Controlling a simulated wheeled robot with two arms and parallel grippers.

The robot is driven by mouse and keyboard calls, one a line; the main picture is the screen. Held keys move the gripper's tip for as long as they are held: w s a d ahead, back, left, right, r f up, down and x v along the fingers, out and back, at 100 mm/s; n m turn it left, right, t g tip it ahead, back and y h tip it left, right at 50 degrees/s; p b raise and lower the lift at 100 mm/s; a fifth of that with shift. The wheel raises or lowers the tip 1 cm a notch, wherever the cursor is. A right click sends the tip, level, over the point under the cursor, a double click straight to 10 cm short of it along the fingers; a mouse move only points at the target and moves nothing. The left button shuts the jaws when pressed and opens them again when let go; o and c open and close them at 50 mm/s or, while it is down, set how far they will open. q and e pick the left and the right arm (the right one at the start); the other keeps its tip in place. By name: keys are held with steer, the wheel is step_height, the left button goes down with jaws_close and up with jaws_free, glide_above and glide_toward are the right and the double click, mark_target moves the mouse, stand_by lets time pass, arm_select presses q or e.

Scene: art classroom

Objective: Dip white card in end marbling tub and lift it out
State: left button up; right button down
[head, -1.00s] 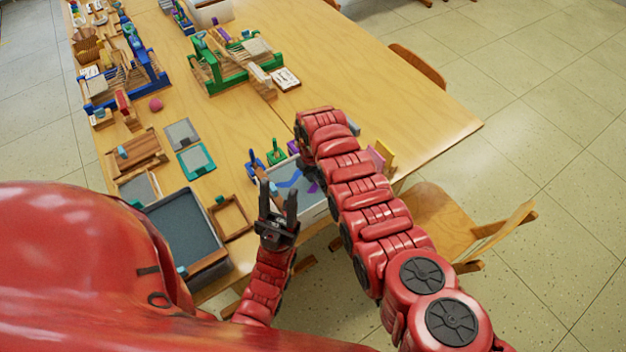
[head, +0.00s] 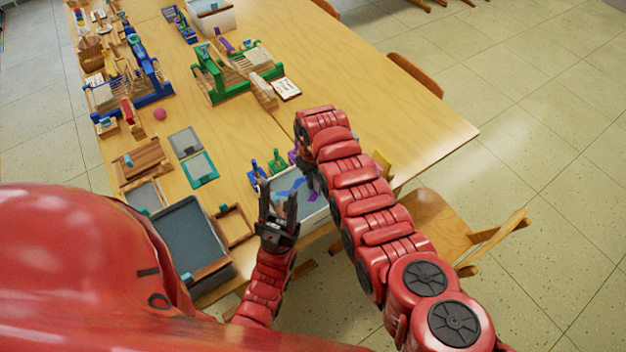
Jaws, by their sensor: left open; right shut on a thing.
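The end marbling tub (head: 312,214) has pale walls and stands at the table's near edge. Blue and purple swirls show on its grey surface. My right arm reaches over its right side and hides part of it. My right gripper (head: 307,170) points down at the tub's far part, mostly hidden behind its own wrist. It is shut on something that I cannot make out. I cannot pick out the white card. My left gripper (head: 278,205) is open and empty, upright in front of the tub's left side.
Blue and green bottles (head: 276,162) stand behind the tub. A dark grey tray (head: 190,238) and a wooden frame (head: 234,226) lie to the left. A green loom (head: 222,85) stands farther back. A chair (head: 450,235) is at the right. The table's right part is clear.

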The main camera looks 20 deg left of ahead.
steer(key=shift+r+p, duration=1.5)
steer(key=shift+r, duration=1.15)
steer(key=shift+r, duration=0.15)
steer(key=shift+r+p, duration=0.8)
steer(key=shift+r, duration=0.65)
steer(key=shift+r+p, duration=0.3)
steer(key=shift+r, duration=0.85)
steer(key=shift+d, duration=0.1)
